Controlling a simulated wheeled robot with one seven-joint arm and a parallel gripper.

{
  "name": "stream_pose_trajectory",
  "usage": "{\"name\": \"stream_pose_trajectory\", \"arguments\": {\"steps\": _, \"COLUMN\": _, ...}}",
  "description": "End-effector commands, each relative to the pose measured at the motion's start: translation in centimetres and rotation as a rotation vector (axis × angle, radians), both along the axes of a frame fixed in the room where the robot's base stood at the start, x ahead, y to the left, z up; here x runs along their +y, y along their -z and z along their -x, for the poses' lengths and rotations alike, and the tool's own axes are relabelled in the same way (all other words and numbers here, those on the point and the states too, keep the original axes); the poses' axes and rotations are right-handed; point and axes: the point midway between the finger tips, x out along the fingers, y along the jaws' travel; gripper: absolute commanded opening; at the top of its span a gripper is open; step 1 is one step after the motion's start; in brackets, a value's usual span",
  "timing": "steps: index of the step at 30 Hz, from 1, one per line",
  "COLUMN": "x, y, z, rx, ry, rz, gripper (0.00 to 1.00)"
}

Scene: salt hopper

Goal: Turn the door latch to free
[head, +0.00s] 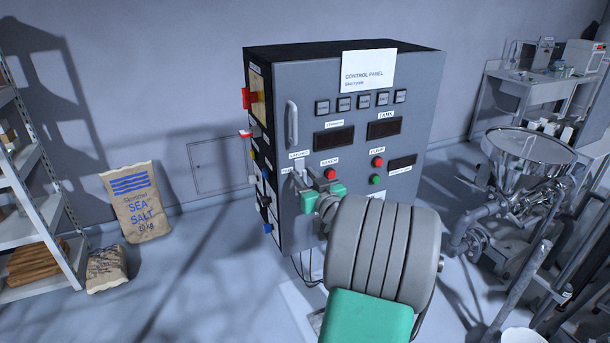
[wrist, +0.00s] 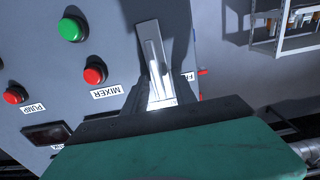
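The door latch (wrist: 150,45) is a light grey bar on the front of the grey control panel cabinet (head: 350,90). In the head view it stands roughly upright, near the LATCHED label (head: 299,155) and right of the partly hidden FREE label (head: 286,170). My gripper (head: 312,184), green and grey, is at the latch. In the wrist view its dark fingers (wrist: 160,88) lie close along both sides of the bar and look shut on it. The exact finger contact is in shadow. The wrist view is turned, so labels read upside down.
A vertical door handle (head: 292,123) is above the latch. Red and green MIXER and PUMP buttons (head: 377,162) are close on its right. Coloured switches (head: 247,98) line the cabinet's left side. Shelves (head: 30,165) and salt sacks (head: 137,205) stand left; a steel hopper (head: 528,150) stands right.

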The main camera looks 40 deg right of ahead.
Motion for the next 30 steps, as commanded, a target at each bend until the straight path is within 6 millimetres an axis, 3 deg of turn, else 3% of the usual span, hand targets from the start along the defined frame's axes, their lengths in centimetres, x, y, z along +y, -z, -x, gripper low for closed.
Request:
{"name": "stream_pose_trajectory", "arguments": {"steps": 13, "x": 0.02, "y": 0.02, "z": 0.04, "rx": 0.000, "ry": 0.000, "rz": -0.001, "gripper": 0.00}}
{"name": "stream_pose_trajectory", "arguments": {"steps": 30, "x": -0.01, "y": 0.06, "z": 0.06, "rx": -0.004, "ry": 0.000, "rz": -0.013, "gripper": 0.00}}
